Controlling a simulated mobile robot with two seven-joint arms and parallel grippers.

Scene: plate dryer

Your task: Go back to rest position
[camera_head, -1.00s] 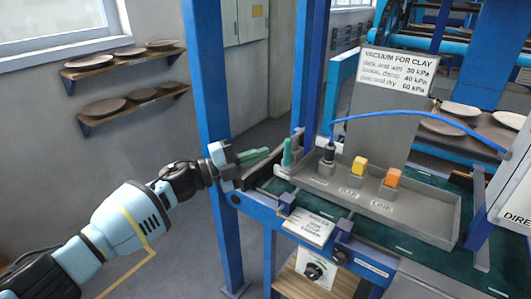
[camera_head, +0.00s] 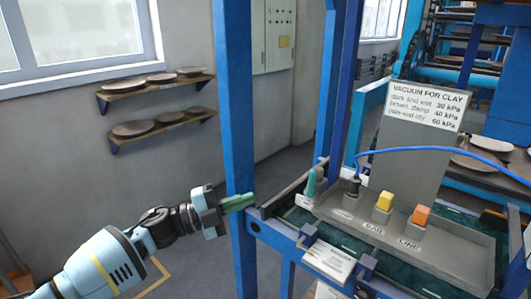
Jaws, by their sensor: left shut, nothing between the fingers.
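My left gripper (camera_head: 240,202) is in the camera head view, left of the middle. Its green fingers are shut with nothing between them. It is in front of the blue post (camera_head: 238,120) and near the left end of the grey tray (camera_head: 440,262), apart from the things on it. My light blue and black arm comes in from the lower left. My right gripper does not show.
The tray bears a teal peg (camera_head: 311,184), a black fitting with a blue hose (camera_head: 354,186), a yellow block (camera_head: 385,201) and an orange block (camera_head: 421,214). A vacuum sign (camera_head: 428,105) stands behind. Wall shelves (camera_head: 160,128) hold plates. Floor on the left is free.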

